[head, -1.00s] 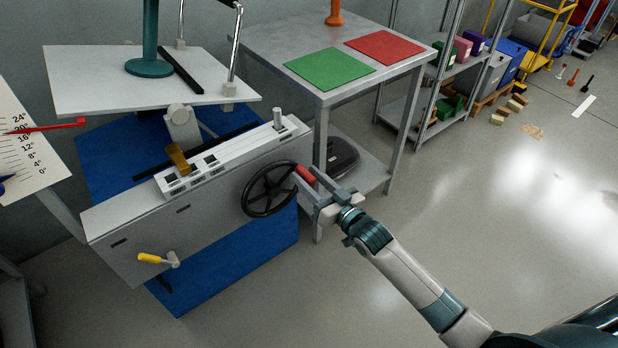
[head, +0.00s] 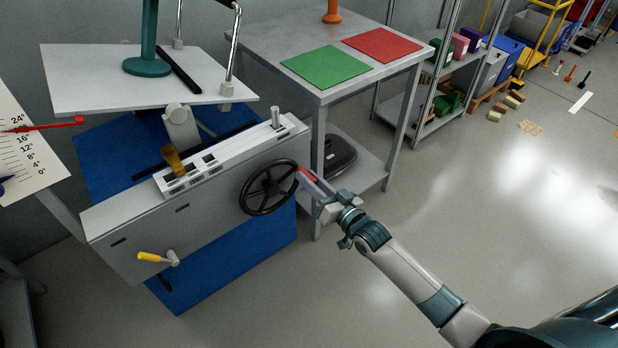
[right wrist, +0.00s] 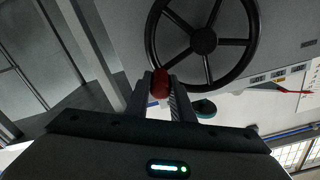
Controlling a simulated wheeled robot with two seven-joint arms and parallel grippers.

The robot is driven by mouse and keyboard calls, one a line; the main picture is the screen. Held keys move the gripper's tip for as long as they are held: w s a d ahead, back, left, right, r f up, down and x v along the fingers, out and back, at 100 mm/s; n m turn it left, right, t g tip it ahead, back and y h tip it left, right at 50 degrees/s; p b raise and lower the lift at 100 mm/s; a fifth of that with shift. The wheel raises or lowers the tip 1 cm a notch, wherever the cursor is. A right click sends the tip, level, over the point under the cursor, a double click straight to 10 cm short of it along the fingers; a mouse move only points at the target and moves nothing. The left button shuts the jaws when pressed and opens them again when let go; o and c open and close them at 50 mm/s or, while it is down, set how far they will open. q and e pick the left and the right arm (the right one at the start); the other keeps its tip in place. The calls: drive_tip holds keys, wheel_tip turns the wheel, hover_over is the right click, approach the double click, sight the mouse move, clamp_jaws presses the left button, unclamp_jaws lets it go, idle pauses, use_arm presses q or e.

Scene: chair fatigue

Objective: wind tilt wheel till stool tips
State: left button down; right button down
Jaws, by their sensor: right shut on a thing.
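The black tilt wheel (head: 268,187) is on the front of the grey machine, at its right end. Its red handle (head: 306,175) sticks out at the rim's upper right. My right gripper (head: 310,184) is shut on this handle. In the right wrist view the red handle (right wrist: 159,84) sits between my two fingers, beside the wheel rim (right wrist: 204,42). The green stool post and foot (head: 149,66) stand on the white tilt plate (head: 95,88). The red pointer (head: 62,124) lies over the angle scale (head: 22,152), around 20°. My left gripper is not in view.
A yellow-handled crank (head: 152,257) is low on the machine's front. A grey table (head: 262,42) with a green mat (head: 328,67) and a red mat (head: 384,45) stands behind the wheel. Open floor lies to the right.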

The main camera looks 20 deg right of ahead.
drive_tip(key=c, duration=1.7)
unclamp_jaws()
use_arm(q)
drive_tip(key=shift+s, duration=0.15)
use_arm(e)
drive_tip(key=shift+o, duration=0.8)
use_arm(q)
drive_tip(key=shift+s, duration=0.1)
use_arm(e)
drive_tip(key=shift+s, duration=0.1)
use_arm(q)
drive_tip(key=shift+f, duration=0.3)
use_arm(e)
drive_tip(key=v, duration=1.7)
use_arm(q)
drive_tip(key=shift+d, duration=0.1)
use_arm(e)
drive_tip(key=shift+d, duration=0.1)
